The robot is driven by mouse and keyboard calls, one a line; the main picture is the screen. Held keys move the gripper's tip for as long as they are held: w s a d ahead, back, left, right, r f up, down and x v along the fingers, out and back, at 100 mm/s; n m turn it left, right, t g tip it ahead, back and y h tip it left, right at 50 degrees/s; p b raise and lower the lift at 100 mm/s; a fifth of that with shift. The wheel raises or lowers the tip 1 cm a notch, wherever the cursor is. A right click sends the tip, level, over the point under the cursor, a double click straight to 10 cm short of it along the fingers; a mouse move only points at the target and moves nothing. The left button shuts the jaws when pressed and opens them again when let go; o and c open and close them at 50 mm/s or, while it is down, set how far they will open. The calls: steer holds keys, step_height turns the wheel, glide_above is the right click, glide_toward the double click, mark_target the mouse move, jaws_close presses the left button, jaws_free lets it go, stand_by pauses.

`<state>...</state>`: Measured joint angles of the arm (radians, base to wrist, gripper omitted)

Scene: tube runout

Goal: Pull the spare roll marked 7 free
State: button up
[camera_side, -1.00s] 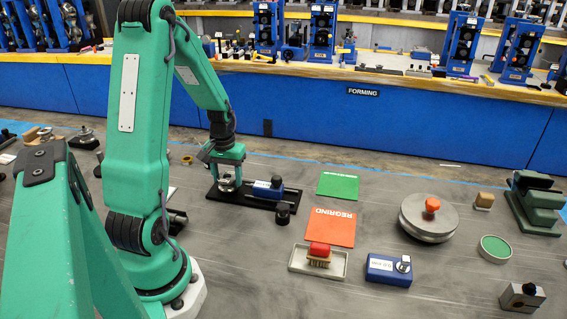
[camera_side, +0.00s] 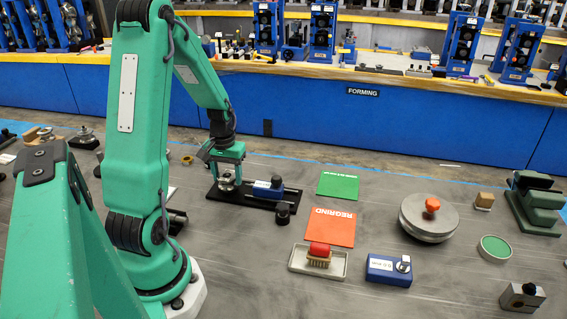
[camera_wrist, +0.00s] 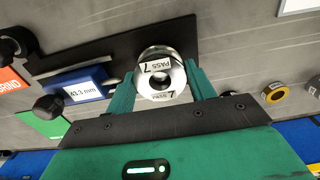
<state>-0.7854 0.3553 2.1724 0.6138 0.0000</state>
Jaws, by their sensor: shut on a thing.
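The silver roll marked 7 (camera_wrist: 158,90) shows in the wrist view with two "PASS 7" labels, and a dark round hole in its face. In the side view the roll (camera_side: 226,183) is at the left end of a long black base plate (camera_side: 246,199). My gripper (camera_wrist: 161,72) has one green finger on each side of the roll and is shut on it. In the side view my gripper (camera_side: 226,172) points down over that end of the plate. Whether the roll's underside touches the plate is hidden.
A blue block labelled 43.3 mm (camera_wrist: 86,87) and a rod stand on the same plate. A black knob (camera_side: 282,213) is just in front. Orange REGRIND (camera_side: 328,228) and green (camera_side: 338,185) cards lie to the right, with a brush tray (camera_side: 333,269).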

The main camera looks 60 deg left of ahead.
steer(key=shift+r, duration=0.15)
step_height(320, 180, up, 10)
stand_by(1.8)
steer(key=shift+w, duration=0.15)
